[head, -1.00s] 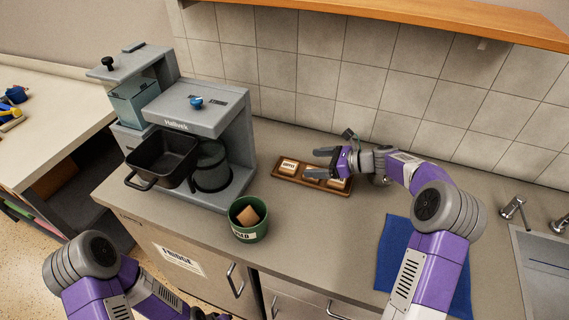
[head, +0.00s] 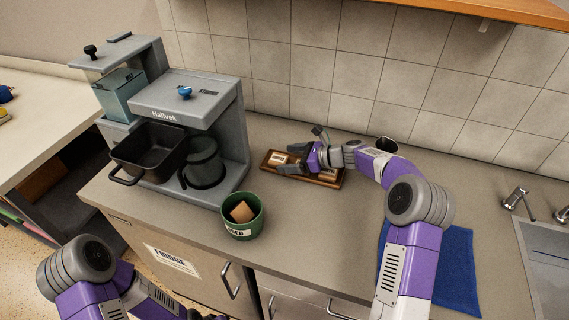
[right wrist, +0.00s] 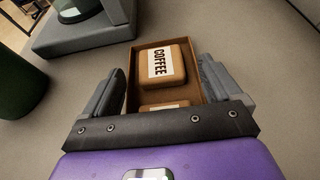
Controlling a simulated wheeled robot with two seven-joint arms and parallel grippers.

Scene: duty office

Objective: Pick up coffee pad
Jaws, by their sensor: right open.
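A tan coffee pad with a white COFFEE label (right wrist: 166,63) lies in the far end of a brown tray (right wrist: 133,60). In the head view this pad (head: 276,157) is at the tray's left end. My right gripper (head: 290,158) is open over the tray (head: 323,185). In the right wrist view its fingers (right wrist: 162,70) are on either side of the tray, with the labelled pad between and just beyond the tips. A second pad (right wrist: 165,106) lies nearer the palm, partly hidden. My left gripper (head: 200,316) barely shows at the bottom edge; its jaws are hidden.
A grey coffee machine (head: 190,98) with a black pan (head: 148,150) stands left of the tray. A green cup (head: 242,222) holding a brown piece stands near the counter's front edge. A blue cloth (head: 455,265) and a sink (head: 545,262) are at right.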

